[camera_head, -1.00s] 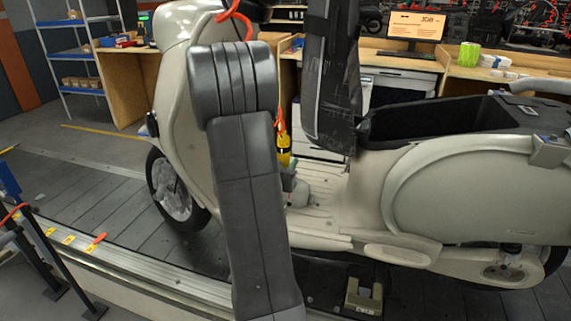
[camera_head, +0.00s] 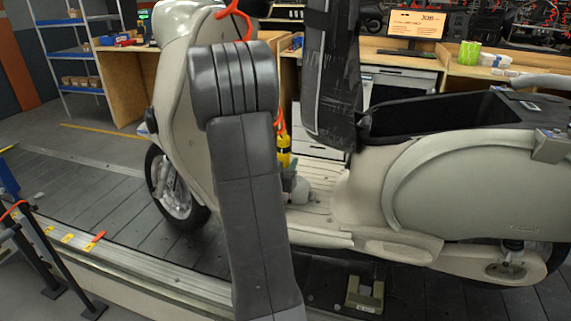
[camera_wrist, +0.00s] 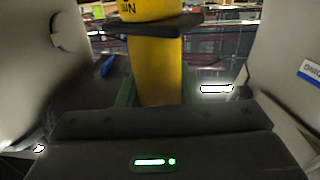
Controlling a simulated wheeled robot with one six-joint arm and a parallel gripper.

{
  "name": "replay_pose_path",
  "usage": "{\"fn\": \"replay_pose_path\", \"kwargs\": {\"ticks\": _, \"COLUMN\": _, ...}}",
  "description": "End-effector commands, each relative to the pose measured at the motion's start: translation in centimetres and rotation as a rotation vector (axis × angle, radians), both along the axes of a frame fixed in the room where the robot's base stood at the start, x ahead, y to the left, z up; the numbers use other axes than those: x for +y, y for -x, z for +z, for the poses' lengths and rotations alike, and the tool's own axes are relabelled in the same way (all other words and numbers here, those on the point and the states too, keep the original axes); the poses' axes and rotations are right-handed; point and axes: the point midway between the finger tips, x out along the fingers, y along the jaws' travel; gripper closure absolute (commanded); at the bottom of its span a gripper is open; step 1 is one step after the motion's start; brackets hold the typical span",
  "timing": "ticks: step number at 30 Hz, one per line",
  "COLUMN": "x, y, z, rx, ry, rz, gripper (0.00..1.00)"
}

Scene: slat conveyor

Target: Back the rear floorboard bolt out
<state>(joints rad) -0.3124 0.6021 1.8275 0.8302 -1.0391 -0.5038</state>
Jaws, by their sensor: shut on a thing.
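My gripper (camera_wrist: 158,90) is shut on a yellow power tool (camera_wrist: 155,65) with a dark collar, which stands upright between the green-edged fingers in the wrist view. In the head view the yellow tool (camera_head: 284,150) shows just right of my grey arm, above the pale scooter floorboard (camera_head: 318,200). A grey rounded part shows at the tool's lower end, close to the floorboard. My arm hides part of this area. The rear floorboard bolt cannot be made out in either view, so I cannot tell whether the tool touches it.
The cream scooter (camera_head: 440,200) stands on the dark slat conveyor (camera_head: 115,205), with its open seat bay (camera_head: 440,118) at right. A red cord (camera_head: 238,15) hangs by the front. A small beige block (camera_head: 364,294) sits below the floorboard. Workbenches and a monitor (camera_head: 415,27) stand behind.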

Motion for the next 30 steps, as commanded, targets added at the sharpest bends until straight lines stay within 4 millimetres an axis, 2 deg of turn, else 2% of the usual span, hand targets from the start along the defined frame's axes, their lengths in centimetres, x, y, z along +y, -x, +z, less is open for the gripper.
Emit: {"fn": "replay_pose_path", "kwargs": {"ticks": 30, "x": 0.00, "y": 0.05, "z": -0.47, "rx": 0.007, "ry": -0.002, "rz": 0.000, "gripper": 1.00}}
